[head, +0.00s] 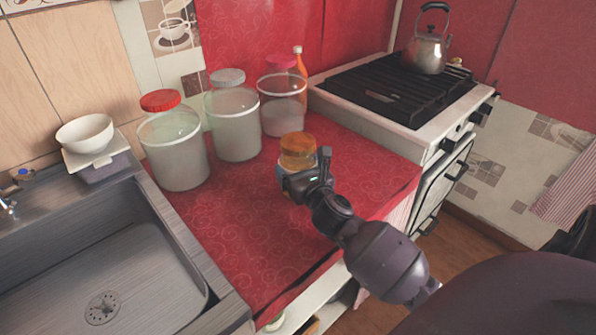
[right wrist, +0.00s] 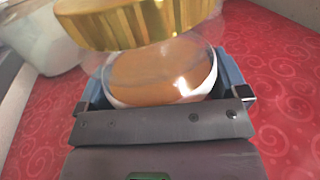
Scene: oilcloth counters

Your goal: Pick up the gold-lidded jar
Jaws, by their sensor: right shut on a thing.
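The gold-lidded jar (head: 298,144) is over the red counter, in front of the jars along the wall. In the right wrist view its shiny gold lid (right wrist: 140,22) fills the top and its clear body (right wrist: 160,68) shows orange-brown contents. My right gripper (head: 297,178) is shut on the jar, with a finger on each side of its body. The gripper hides the jar's base, so I cannot tell whether it touches the counter. My left gripper is not in view.
A red-lidded jar (head: 173,143), a grey-lidded jar (head: 233,117) and a pink-lidded jar (head: 283,98) stand behind. An orange bottle (head: 298,62) is beside them. The sink (head: 100,270) is left, the stove (head: 405,90) right. The red counter (head: 235,240) is clear in front.

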